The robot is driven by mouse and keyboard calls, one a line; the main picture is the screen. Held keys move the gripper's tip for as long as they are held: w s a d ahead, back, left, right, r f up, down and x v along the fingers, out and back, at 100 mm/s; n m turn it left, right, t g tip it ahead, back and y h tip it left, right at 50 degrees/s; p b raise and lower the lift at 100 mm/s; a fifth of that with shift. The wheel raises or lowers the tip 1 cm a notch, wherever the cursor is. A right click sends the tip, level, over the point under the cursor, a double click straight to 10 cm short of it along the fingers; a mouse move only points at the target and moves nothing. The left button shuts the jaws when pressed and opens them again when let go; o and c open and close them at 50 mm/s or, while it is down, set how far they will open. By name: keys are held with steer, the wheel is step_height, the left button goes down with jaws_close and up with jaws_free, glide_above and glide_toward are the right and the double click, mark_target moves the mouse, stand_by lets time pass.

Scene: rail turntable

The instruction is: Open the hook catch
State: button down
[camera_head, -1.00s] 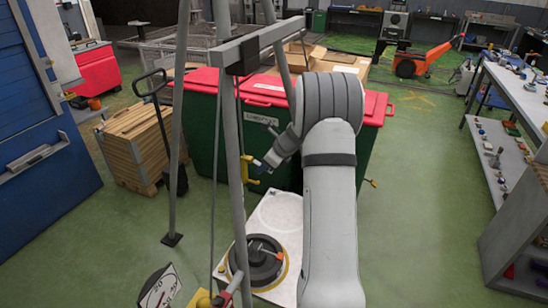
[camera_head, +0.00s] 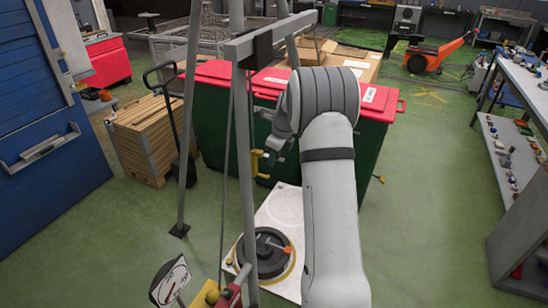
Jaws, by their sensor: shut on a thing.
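My gripper (camera_head: 268,157) is small in the picture and partly hidden behind my thick grey wrist. It is at a yellow part (camera_head: 256,162) in front of the green bin, just right of a grey upright post, and appears shut on it. The yellow part may be the hook catch, but its shape is too small to tell. Below it, a dark round turntable (camera_head: 264,253) with an orange piece (camera_head: 287,249) on top sits on a white plate (camera_head: 286,212). My forearm hides the right side of the plate.
Grey frame posts (camera_head: 244,180) stand close to the left of my gripper. A green bin with a red lid (camera_head: 214,69) is behind it. A dial (camera_head: 169,281) stands at the bottom left. Wooden crates (camera_head: 143,140) and a shelf (camera_head: 505,150) flank open green floor.

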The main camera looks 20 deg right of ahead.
steer(key=c, duration=1.3)
jaws_free()
steer(key=b+v, duration=0.2)
steer(key=v, duration=0.5)
steer(key=shift+r, duration=0.15)
steer(key=shift+s+r, duration=0.1)
steer(key=shift+r, duration=0.15)
